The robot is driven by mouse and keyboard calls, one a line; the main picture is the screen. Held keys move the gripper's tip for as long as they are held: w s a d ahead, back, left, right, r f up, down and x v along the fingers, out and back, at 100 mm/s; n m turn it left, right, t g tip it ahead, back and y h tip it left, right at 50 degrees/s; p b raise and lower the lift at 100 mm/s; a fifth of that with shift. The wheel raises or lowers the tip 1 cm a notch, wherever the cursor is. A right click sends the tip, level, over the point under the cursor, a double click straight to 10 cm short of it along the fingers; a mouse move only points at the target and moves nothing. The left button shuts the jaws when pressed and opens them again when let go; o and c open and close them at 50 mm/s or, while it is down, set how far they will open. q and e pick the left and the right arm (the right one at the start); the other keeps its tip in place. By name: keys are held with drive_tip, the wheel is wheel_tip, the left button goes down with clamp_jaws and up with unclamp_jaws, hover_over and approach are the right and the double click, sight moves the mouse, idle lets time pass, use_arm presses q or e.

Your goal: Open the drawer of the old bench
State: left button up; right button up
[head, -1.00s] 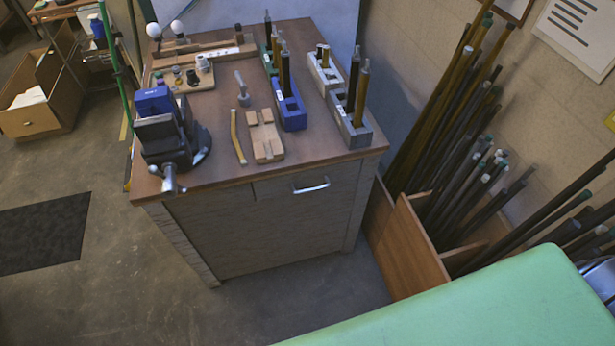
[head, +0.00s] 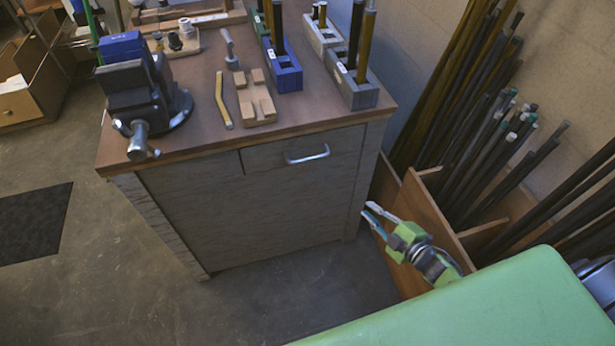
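The old bench (head: 225,205) stands ahead in the head view, with grey weathered wood sides and a brown top. Its drawer (head: 270,158) is a wide front under the top's right half, closed flush, with a curved metal handle (head: 307,155). My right gripper (head: 372,215) is at the lower right of the bench, to the right of and below the handle, apart from it. Its fingers point left with a gap between them, and nothing is held. My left gripper is not in view.
A blue vise (head: 140,85) sits at the bench's left front corner. Blue and grey blocks (head: 283,70) holding rods stand on the top. A wooden bin (head: 425,222) of long rods stands close right of the bench. The floor (head: 290,290) before the bench is clear.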

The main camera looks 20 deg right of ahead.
drive_tip(key=w+a+r+n+t+y+b, duration=0.1)
drive_tip(key=w+a+r+n+y+b, duration=0.3)
drive_tip(key=r+n, duration=0.35)
drive_tip(key=n+g+y+b, duration=0.2)
drive_tip(key=n+y+b, duration=0.1)
drive_tip(key=n+y, duration=0.35)
approach(307, 158)
drive_tip(key=shift+h, duration=0.25)
drive_tip(key=x, duration=1)
drive_tip(key=shift+f, duration=0.15)
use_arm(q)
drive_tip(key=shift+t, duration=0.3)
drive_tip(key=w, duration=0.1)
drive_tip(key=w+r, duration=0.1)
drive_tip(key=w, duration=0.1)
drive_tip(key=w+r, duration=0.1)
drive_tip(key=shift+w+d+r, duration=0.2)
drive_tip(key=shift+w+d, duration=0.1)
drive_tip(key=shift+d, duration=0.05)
use_arm(e)
clamp_jaws()
